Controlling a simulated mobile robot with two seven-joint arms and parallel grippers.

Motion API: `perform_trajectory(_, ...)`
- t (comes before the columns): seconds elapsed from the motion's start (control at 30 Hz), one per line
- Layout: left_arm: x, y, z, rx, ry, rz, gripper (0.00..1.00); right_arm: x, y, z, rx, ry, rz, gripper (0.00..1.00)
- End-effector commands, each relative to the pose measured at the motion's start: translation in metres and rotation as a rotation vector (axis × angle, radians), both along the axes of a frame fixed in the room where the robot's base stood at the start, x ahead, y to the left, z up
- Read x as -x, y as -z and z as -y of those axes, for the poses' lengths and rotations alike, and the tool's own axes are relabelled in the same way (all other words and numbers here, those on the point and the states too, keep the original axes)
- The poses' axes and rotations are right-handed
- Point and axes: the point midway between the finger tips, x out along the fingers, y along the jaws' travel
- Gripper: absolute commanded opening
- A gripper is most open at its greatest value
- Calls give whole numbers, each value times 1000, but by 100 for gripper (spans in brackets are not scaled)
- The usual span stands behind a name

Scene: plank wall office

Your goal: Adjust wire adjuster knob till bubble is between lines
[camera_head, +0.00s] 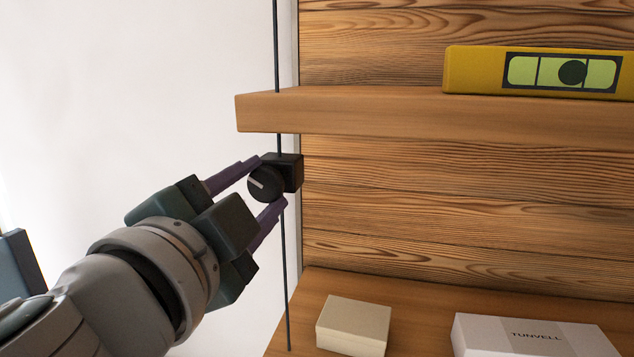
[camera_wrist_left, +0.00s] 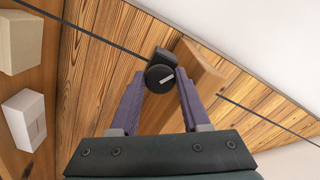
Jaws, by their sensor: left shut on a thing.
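The yellow level (camera_head: 470,70) lies on the upper wooden shelf (camera_head: 340,112) at the right of the head view. Its dark round bubble (camera_head: 573,72) sits between the two lines, close to the right one. The black adjuster knob (camera_head: 265,184) with a pale pointer mark is on a black block (camera_head: 291,170) on the wire (camera_head: 284,260), just below the shelf's left end. My left gripper (camera_head: 266,182) is shut on the knob, one purple finger on each side; the knob (camera_wrist_left: 160,78) also shows between the fingertips in the left wrist view. My right gripper is not in view.
A lower shelf (camera_head: 310,285) carries a cream box (camera_head: 353,326) and a white box (camera_head: 535,338) marked TUNVELL. The plank wall (camera_head: 450,190) stands behind. A pale wall (camera_head: 90,110) fills the left, with free room around my arm.

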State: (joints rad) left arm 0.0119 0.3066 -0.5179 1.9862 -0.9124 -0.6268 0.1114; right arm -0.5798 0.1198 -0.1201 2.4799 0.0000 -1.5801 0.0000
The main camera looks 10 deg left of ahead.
Motion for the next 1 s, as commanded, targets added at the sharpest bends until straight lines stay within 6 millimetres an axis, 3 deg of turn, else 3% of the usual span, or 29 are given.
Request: perform_trajectory(1.0,0,-4,1,-914,3,35,0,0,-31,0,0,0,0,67)
